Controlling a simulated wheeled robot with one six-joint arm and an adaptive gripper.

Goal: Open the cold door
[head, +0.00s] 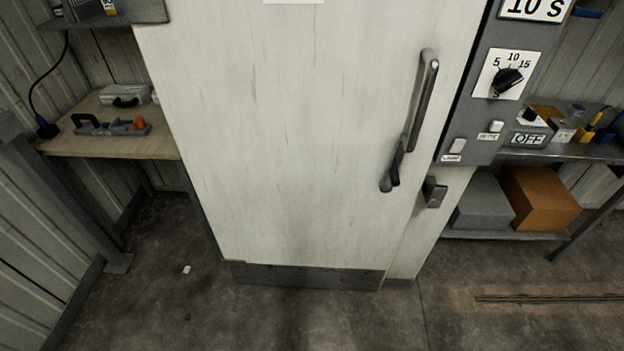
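The cold door (290,130) is a large, pale, upright panel in the middle of the head view. It looks shut in its frame. A long grey metal handle (424,95) runs down its right side, with a darker lever end (391,178) at the bottom. A small dark latch piece (433,192) sits on the frame to the right of the lever end. A dark kick plate (305,276) covers the door's bottom edge. My gripper is not in view.
A grey control panel (480,125) with a dial is right of the door. Right shelves hold a brown box (540,198) and a grey box (483,202). A wooden bench (95,142) stands left. The concrete floor (300,315) before the door is largely clear.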

